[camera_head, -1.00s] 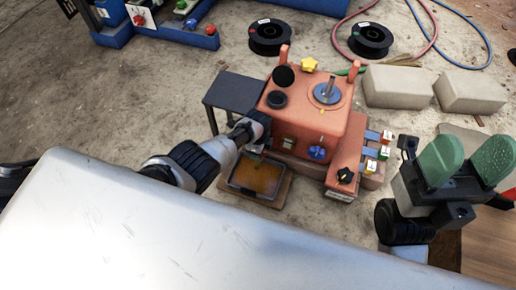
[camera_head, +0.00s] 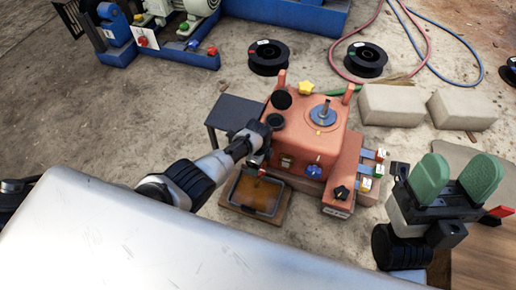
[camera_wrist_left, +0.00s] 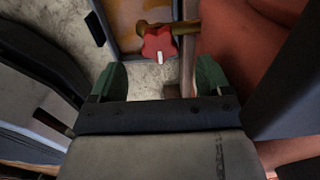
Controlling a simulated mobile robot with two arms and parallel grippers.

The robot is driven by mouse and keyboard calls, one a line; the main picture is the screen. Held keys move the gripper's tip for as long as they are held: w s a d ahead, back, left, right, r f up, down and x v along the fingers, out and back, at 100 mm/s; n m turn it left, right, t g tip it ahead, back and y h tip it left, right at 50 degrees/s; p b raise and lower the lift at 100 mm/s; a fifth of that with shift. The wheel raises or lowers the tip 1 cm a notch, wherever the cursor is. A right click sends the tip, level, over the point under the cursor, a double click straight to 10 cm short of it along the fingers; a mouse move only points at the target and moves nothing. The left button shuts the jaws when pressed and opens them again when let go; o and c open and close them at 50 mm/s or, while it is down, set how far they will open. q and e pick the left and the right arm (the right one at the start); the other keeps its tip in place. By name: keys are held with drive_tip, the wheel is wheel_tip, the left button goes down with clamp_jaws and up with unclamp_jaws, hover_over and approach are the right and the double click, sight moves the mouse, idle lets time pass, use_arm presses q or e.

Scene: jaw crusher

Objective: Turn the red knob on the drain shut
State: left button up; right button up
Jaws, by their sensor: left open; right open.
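The red star-shaped knob (camera_wrist_left: 159,43) with a white mark sits on a brass drain pipe (camera_wrist_left: 185,30) in the left wrist view. My left gripper (camera_wrist_left: 160,76) is open, with a green finger on either side and an empty gap. The knob lies just beyond the fingertips, near the middle of the gap, apart from both fingers. In the head view, my left arm reaches to the left front of the orange machine (camera_head: 310,128), above a drip tray (camera_head: 233,195); the fingers are mostly hidden there. My right gripper (camera_head: 456,175) is open and empty, at the right.
A black star knob (camera_head: 341,192), a blue knob (camera_head: 313,171) and a yellow knob (camera_head: 306,88) are on the machine. A dark side table (camera_head: 235,112) stands at its left. Pale blocks (camera_head: 393,105) and black spools (camera_head: 268,57) lie behind on the floor.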

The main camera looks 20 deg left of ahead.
use_arm(q)
wheel_tip(320, 180, up, 2)
drive_tip(key=shift+r+p, duration=0.1)
drive_tip(key=shift+p, duration=0.7)
drive_tip(key=shift+r+p, duration=0.8)
drive_tip(key=shift+r, duration=0.45)
use_arm(e)
drive_tip(key=w+a+f+g+h, duration=0.1)
drive_tip(key=w+f+g+h, duration=0.1)
drive_tip(key=w+f+g, duration=0.4)
drive_tip(key=shift+w+f+g+h, duration=0.15)
drive_tip(key=shift+w+g+h, duration=0.15)
drive_tip(key=shift+w+g, duration=1.3)
use_arm(q)
drive_tip(key=shift+s, duration=0.1)
use_arm(e)
drive_tip(key=shift+s, duration=0.3)
